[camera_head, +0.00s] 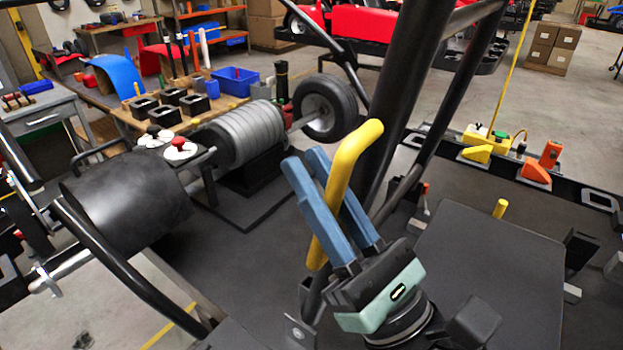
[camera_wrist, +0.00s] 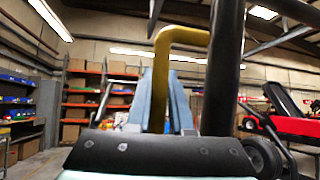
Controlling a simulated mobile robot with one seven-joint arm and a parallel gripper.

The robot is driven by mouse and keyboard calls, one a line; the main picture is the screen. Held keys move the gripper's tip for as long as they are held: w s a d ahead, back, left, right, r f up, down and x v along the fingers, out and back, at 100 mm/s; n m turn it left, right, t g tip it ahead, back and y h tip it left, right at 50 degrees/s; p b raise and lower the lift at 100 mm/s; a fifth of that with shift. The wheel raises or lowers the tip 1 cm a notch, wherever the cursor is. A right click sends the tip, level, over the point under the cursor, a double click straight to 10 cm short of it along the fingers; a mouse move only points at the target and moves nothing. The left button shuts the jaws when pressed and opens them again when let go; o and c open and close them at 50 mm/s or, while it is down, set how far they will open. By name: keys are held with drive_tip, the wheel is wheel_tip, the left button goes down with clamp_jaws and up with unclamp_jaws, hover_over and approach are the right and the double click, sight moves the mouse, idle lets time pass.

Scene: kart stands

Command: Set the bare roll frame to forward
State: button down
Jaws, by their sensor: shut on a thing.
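The yellow bent handle (camera_head: 350,150) stands up beside a thick black tube of the bare roll frame (camera_head: 408,85). My gripper (camera_head: 308,160) has pale blue fingers pointing up and is shut on the yellow handle, which passes between them. In the wrist view the yellow handle (camera_wrist: 184,36) rises from between the blue fingers (camera_wrist: 162,92) and bends right towards the black tube (camera_wrist: 224,70). The frame tubes lean up and to the right in the head view.
A dark flat plate (camera_head: 490,270) lies right of my gripper. A black cylinder (camera_head: 125,200) and a grey ribbed roller (camera_head: 240,132) with a tyre (camera_head: 325,107) are at left. A bench with black trays and a blue bin (camera_head: 235,80) stands behind.

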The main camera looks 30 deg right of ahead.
drive_tip(key=c, duration=0.8)
unclamp_jaws()
drive_tip(key=shift+b+v, duration=2.75)
drive_tip(key=shift+v, duration=3.8)
